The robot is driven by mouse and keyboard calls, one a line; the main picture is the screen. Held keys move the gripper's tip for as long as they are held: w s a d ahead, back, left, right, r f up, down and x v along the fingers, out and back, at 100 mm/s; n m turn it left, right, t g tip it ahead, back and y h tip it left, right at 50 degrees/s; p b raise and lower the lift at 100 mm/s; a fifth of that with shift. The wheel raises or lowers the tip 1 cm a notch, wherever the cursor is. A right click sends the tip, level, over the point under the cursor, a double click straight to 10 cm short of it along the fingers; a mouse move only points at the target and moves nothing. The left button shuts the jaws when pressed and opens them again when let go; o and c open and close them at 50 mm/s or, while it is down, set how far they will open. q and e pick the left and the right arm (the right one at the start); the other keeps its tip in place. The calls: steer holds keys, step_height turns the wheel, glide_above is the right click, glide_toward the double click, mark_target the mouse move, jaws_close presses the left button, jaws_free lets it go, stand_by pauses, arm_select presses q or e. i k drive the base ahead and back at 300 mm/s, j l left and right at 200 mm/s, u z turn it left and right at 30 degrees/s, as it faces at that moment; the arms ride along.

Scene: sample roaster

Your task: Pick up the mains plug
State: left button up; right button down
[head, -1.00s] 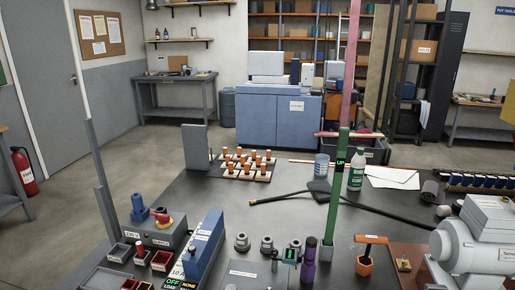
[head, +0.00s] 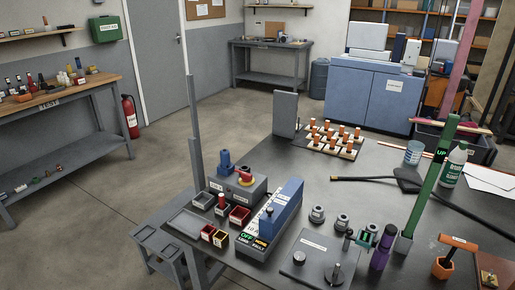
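I cannot pick out the mains plug with certainty. A blue connector-like piece (head: 224,161) stands upright at the back left of a grey box with a red and yellow rotary switch (head: 245,175), on the dark workbench (head: 300,180). A black cable (head: 365,179) lies across the bench to the right, running to a dark flat piece (head: 408,181). Neither of my grippers is in view.
Small bins (head: 239,215), a long blue device (head: 272,219) and grey knobs (head: 317,214) crowd the bench's near part. A green post (head: 432,185) rises at right. Floor on the left is clear up to a wooden workbench (head: 60,90).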

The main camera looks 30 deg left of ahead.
mark_target(224, 156)
steer(key=i+j+z, duration=0.25)
steer(key=j, duration=1.8)
steer(key=j+z, duration=0.25)
steer(key=j, duration=1.8)
